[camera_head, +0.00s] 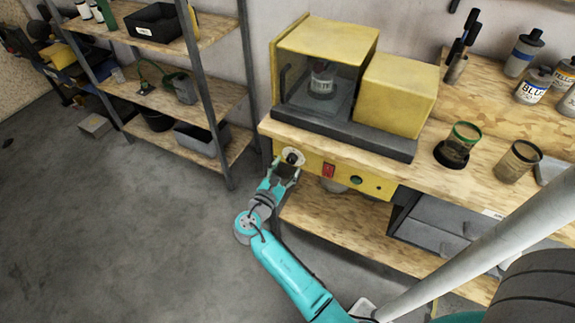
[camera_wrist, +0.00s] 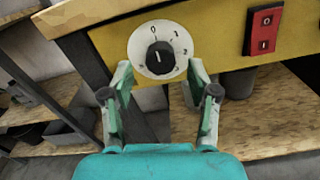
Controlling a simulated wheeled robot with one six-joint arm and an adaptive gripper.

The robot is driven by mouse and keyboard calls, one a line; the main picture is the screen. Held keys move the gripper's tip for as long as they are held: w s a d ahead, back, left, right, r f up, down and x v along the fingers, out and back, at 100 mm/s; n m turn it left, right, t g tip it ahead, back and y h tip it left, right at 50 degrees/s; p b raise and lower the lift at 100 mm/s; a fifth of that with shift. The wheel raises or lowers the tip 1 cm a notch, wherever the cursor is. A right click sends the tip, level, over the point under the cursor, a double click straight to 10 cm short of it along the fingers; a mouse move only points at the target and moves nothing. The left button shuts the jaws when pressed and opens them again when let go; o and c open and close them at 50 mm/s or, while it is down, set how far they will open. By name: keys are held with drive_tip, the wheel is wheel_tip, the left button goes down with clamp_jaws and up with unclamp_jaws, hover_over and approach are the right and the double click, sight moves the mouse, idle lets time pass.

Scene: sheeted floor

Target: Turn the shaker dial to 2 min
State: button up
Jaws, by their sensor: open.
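The shaker dial (camera_wrist: 160,58) is a black knob on a round white plate with numbers, set in a yellow panel (camera_wrist: 110,40). In the wrist view its pale pointer line is near upright, close to the 0; the marks 1 and 2 show at the right. In the head view the dial (camera_head: 292,157) is at the left end of the panel. My gripper (camera_wrist: 158,80) is open, its two fingers apart just below and to either side of the dial plate. The knob is not between closed fingers. My gripper (camera_head: 286,172) also shows in the head view; contact cannot be told there.
A red switch (camera_wrist: 264,28) is on the panel right of the dial. The yellow shaker (camera_head: 400,92) stands on the wooden bench, with a bottle inside its window (camera_head: 322,80). Cups and paint bottles stand at the right. The floor (camera_head: 130,230) at left is clear.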

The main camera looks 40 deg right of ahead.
drive_tip(key=shift+x, duration=0.75)
clamp_jaws()
